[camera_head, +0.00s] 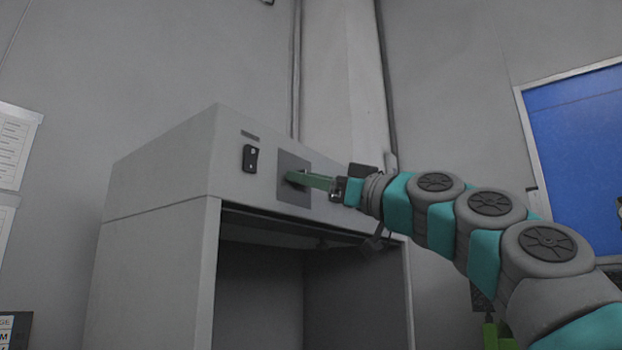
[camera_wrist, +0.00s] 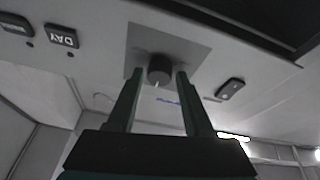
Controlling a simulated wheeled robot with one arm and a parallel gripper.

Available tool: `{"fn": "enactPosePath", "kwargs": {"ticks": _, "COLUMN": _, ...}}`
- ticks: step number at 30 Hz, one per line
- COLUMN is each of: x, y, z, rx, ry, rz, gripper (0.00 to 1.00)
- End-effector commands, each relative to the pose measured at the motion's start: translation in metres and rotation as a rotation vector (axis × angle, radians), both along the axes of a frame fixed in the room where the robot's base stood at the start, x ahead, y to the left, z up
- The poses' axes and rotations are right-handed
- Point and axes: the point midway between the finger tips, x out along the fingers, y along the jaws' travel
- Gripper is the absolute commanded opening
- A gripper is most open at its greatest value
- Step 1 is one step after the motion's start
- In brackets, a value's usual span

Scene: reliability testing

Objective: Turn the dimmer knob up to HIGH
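The dimmer knob (camera_wrist: 160,68) is a dark round knob on a grey square plate (camera_wrist: 187,40) in the wrist view. A small light mark shows at its lower edge. My gripper (camera_wrist: 160,74) is open, with one green finger on each side of the knob and a visible gap at both sides. In the head view, my gripper (camera_head: 291,177) reaches from the right to the dark plate (camera_head: 294,195) on the cabinet front; the fingers hide the knob there. Blue lettering (camera_wrist: 168,101) shows below the knob in the wrist view, too blurred to read.
A black rocker switch (camera_head: 250,158) sits left of the plate on the grey cabinet (camera_head: 160,165). The wrist view shows a dark switch (camera_wrist: 230,88) and a "DAY" label (camera_wrist: 62,35) beside the plate. The cabinet has an open bay (camera_head: 300,290) below.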

Motion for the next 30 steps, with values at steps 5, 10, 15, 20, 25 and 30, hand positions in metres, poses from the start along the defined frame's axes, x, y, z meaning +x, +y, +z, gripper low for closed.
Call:
{"fn": "enactPosePath", "kwargs": {"ticks": 5, "x": 0.0000, "y": 0.0000, "z": 0.0000, "rx": 0.000, "ry": 0.000, "rz": 0.000, "gripper": 0.30}}
{"fn": "enactPosePath", "kwargs": {"ticks": 10, "x": 0.0000, "y": 0.0001, "z": -0.0001, "rx": 0.000, "ry": 0.000, "rz": 0.000, "gripper": 0.11}}
{"fn": "enactPosePath", "kwargs": {"ticks": 15, "x": -0.0001, "y": 0.0002, "z": -0.0002, "rx": -0.001, "ry": 0.001, "rz": 0.000, "gripper": 0.00}}
{"fn": "enactPosePath", "kwargs": {"ticks": 20, "x": -0.0001, "y": 0.0002, "z": -0.0002, "rx": 0.000, "ry": 0.001, "rz": 0.000, "gripper": 0.00}}
{"fn": "enactPosePath", "kwargs": {"ticks": 25, "x": -0.0001, "y": 0.0010, "z": -0.0008, "rx": 0.011, "ry": 0.021, "rz": 0.002, "gripper": 0.00}}
{"fn": "enactPosePath", "kwargs": {"ticks": 30, "x": -0.0010, "y": 0.0001, "z": 0.0009, "rx": 0.057, "ry": 0.074, "rz": -0.002, "gripper": 0.00}}
